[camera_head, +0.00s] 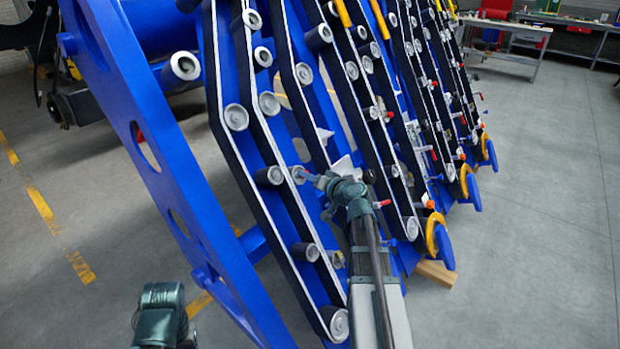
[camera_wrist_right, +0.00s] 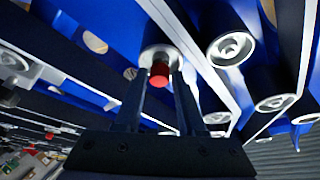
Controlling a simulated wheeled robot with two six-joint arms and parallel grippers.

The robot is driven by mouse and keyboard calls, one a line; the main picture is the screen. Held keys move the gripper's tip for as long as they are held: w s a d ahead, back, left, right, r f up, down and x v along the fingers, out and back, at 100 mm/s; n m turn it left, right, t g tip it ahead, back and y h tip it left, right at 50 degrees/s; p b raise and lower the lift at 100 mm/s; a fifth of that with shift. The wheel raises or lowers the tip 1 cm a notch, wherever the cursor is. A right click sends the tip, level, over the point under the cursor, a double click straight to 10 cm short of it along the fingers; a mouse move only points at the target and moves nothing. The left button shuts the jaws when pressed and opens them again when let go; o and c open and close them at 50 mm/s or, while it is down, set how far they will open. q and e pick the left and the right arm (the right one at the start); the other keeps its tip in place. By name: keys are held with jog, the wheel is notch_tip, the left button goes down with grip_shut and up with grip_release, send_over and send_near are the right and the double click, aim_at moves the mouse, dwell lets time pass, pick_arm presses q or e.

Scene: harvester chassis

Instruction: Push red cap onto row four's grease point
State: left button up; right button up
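My right gripper (camera_wrist_right: 160,84) points at the blue row frames in the right wrist view. Its two dark fingers stand apart. A small red cap (camera_wrist_right: 160,70) shows between the fingertips, against a round grey-white fitting (camera_wrist_right: 161,54). A narrow gap shows between the cap and each finger. I cannot tell whether the cap touches the fitting. In the head view my right gripper (camera_head: 318,181) is small, among the belts and rollers, with a red spot (camera_head: 309,171) at its tip. My left arm shows at the lower left, but its gripper is out of view.
Blue row units with black belts and pale rollers (camera_head: 236,117) fill the middle. A large blue side plate (camera_head: 150,130) stands on the left. Other red fittings (camera_head: 434,154) sit on rows further right. The floor (camera_head: 540,250) at the right is clear. A workbench (camera_head: 520,50) stands behind.

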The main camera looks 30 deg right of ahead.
jog(key=o, duration=0.3)
jog(key=p+v, duration=0.3)
jog(key=v, duration=1.1)
jog(key=shift+w, duration=0.1)
dwell(0.6)
